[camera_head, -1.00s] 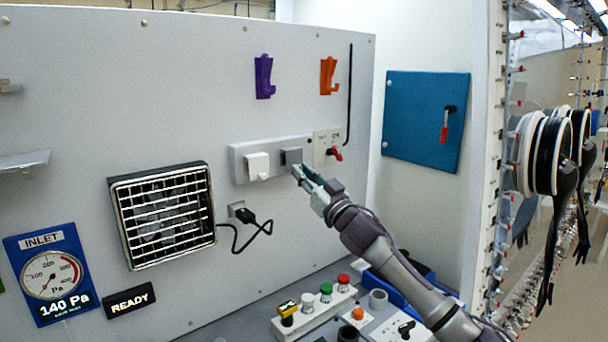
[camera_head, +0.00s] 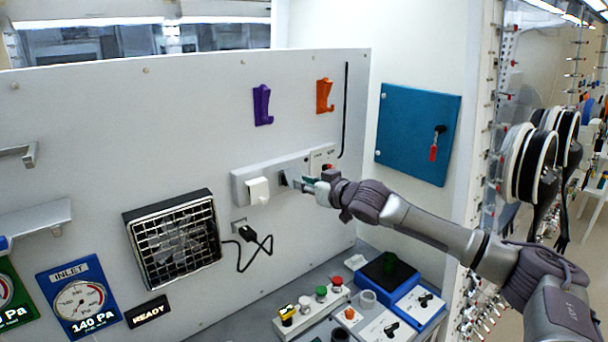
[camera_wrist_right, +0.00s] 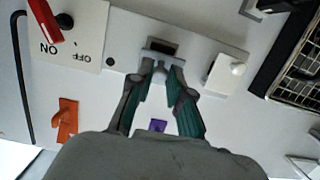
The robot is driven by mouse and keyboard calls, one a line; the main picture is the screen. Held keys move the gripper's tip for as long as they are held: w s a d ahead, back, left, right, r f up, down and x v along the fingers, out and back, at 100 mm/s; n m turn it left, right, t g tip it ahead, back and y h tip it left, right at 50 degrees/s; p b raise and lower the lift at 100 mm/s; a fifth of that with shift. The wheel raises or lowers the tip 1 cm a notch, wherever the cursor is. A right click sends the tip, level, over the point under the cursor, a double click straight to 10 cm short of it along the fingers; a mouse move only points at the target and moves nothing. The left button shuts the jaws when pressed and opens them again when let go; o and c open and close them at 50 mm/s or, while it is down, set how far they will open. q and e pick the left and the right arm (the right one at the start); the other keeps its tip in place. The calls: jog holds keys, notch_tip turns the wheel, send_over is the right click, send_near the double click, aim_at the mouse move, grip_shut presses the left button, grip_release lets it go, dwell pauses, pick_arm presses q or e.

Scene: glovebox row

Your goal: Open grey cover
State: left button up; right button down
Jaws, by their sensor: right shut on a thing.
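The grey cover (camera_head: 293,175) is on the light grey outlet strip (camera_head: 243,186) on the wall panel. It stands out from the strip, with a dark opening beside it. In the right wrist view the grey cover (camera_wrist_right: 148,54) edges a dark recess. My right gripper (camera_head: 309,184) is at the cover, its green-padded fingers closed together on it; they also show in the right wrist view (camera_wrist_right: 160,78). The fingertips partly hide the cover, so its exact angle is hard to tell. My left gripper is not in view.
A white cover (camera_head: 257,190) with a knob sits left of the grey one. A red switch (camera_wrist_right: 44,20) on an ON/OFF plate is on the other side. Purple (camera_head: 262,104) and orange (camera_head: 325,95) hooks are above. A fan grille (camera_head: 172,241) and a button box (camera_head: 312,310) lie below.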

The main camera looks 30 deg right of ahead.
aim_at(293, 173)
notch_tip(293, 173, up, 3)
jog(key=g, duration=0.2)
jog(key=shift+f+g, duration=0.2)
jog(key=shift+g, duration=0.1)
jog(key=r+g, duration=0.2)
jog(key=g, duration=0.1)
jog(key=shift+w+a+r+g, duration=0.1)
jog(key=shift+w+r+g, duration=0.1)
jog(key=shift+w+g, duration=0.15)
jog(key=shift+w+r+g+h, duration=0.15)
jog(key=shift+w+r+g, duration=0.15)
jog(key=shift+g, duration=0.3)
jog(key=shift+w+r+g+h, duration=0.15)
jog(key=shift+r+g, duration=0.2)
jog(key=shift+g, duration=0.2)
jog(key=shift+w+r+g, duration=0.4)
jog(key=shift+r+g, duration=0.05)
jog(key=shift+g, duration=0.65)
